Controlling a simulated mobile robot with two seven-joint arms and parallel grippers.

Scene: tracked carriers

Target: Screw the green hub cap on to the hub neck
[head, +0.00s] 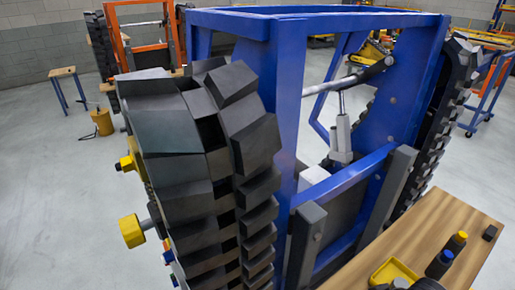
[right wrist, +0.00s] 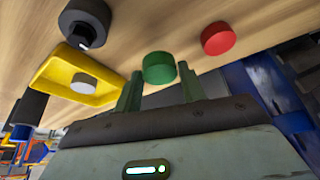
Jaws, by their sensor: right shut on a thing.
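The green hub cap (right wrist: 159,69) is a round green disc in the right wrist view. It sits between the two fingertips of my right gripper (right wrist: 160,72), which is shut on it. The wooden bench top fills the view behind the cap; I cannot tell whether the cap touches it. In the head view, yellow hub pieces (head: 132,231) stick out from the left side of the black track (head: 205,160). Smaller coloured parts show below them. I cannot tell which of these is the hub neck. My left gripper is not in view.
On the wooden bench (head: 440,215) are a yellow tray (head: 393,272), which in the right wrist view holds a grey disc (right wrist: 83,83), a red disc (right wrist: 218,38), a dark round part (right wrist: 84,20) and small bottles (head: 440,263). The blue carrier frame (head: 290,95) stands beside the bench. Floor at left is mostly clear.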

